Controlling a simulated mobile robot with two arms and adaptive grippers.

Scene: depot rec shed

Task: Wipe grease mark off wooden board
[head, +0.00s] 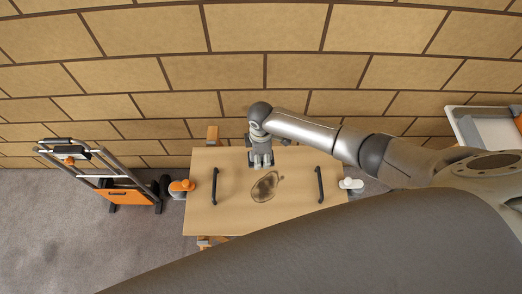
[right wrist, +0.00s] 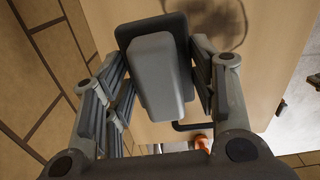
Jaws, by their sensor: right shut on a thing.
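The wooden board (head: 200,220) lies in front of the brick wall in the head view. A dark, irregular grease mark (head: 265,187) is near its middle. My right gripper (head: 261,160) is over the board's far part, just beyond the mark. In the right wrist view it is shut on a light grey block with a dark base (right wrist: 160,75), seemingly a wiping tool. The grease mark (right wrist: 228,22) shows partly at the top of that view, beside the tool. I cannot tell whether the tool touches the board. My left gripper is not in view.
Black handles stand on the board at left (head: 214,187) and right (head: 320,185). An orange object (head: 182,186) and a white one (head: 350,184) sit at its side edges. A hand truck (head: 125,195) stands left on grey carpet. The brick wall (head: 150,75) is close behind.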

